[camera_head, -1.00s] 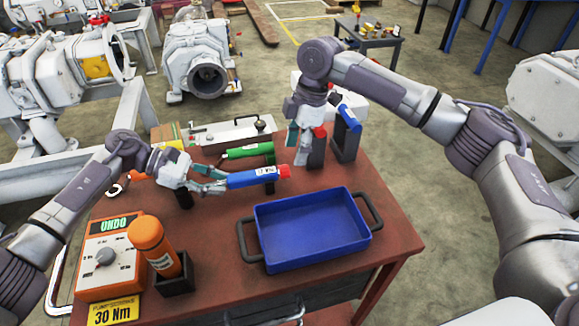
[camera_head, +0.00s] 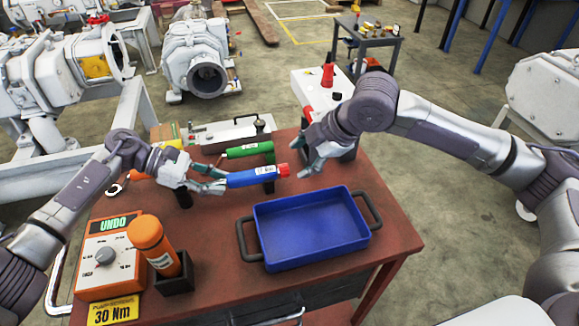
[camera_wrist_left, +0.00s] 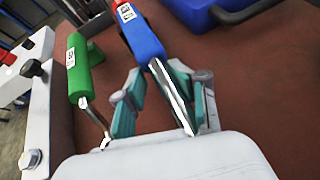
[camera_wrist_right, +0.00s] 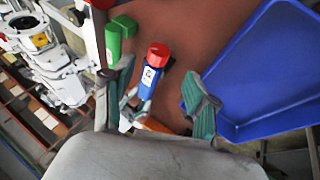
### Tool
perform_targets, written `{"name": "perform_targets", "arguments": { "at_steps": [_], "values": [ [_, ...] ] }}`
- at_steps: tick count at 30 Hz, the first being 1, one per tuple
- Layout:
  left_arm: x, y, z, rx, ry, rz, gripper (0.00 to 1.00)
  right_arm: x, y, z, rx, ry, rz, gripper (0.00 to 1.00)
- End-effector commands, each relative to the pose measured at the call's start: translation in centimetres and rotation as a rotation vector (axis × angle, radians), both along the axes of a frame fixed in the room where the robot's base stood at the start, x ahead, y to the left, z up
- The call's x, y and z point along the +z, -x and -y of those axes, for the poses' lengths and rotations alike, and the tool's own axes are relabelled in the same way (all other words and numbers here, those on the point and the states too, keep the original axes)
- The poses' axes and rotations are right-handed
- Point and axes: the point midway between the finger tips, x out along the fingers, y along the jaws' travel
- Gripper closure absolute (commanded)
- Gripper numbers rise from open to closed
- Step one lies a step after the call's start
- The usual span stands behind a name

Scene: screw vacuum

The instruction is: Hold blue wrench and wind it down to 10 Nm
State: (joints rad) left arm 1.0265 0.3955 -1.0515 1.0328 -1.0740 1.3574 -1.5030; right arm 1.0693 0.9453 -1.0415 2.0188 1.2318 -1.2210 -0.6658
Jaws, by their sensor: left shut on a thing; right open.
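The blue wrench (camera_head: 256,176) has a blue handle with a white label and a red end cap that points right. My left gripper (camera_head: 222,183) is shut on its metal shaft and holds it above the table. The blue handle also shows in the left wrist view (camera_wrist_left: 143,40), with the shaft between the fingers. My right gripper (camera_head: 309,160) is open, just right of the red cap. In the right wrist view the blue wrench (camera_wrist_right: 150,78) points its red cap between the open fingers (camera_wrist_right: 162,92), with no contact visible.
A green wrench (camera_head: 248,150) lies on a stand behind the blue one. A blue tray (camera_head: 262,232) is on the table's front right. A controller box (camera_head: 108,262) reading UNDO and an orange bottle-like tool (camera_head: 152,240) stand front left. A 30 Nm sign (camera_head: 113,312) is below.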

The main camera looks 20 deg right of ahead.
Motion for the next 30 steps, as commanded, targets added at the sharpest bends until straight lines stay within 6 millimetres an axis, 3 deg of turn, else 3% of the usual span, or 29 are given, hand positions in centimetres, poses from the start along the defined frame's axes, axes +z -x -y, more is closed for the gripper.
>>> {"name": "perform_targets", "arguments": {
  "at_steps": [1, 9, 22, 30],
  "values": [
    [-1.6, 0.8, 0.5, -0.012, -0.01, -0.017, 0.82, -1.2, -0.4, -0.5, 0.001, -0.001, -0.003, 0.42],
    [-1.6, 0.8, 0.5, -0.012, -0.01, -0.017, 0.82, -4.6, -2.1, -2.0, 0.0, 0.0, -0.002, 0.42],
    [-1.6, 0.8, 0.5, -0.011, -0.01, -0.016, 0.82, -5.5, -2.6, -2.4, 0.0, 0.001, 0.0, 0.42],
    [-1.6, 0.8, 0.5, -0.011, -0.01, -0.016, 0.82, -5.5, -2.5, -2.4, 0.0, 0.001, -0.001, 0.85]
  ]
}}
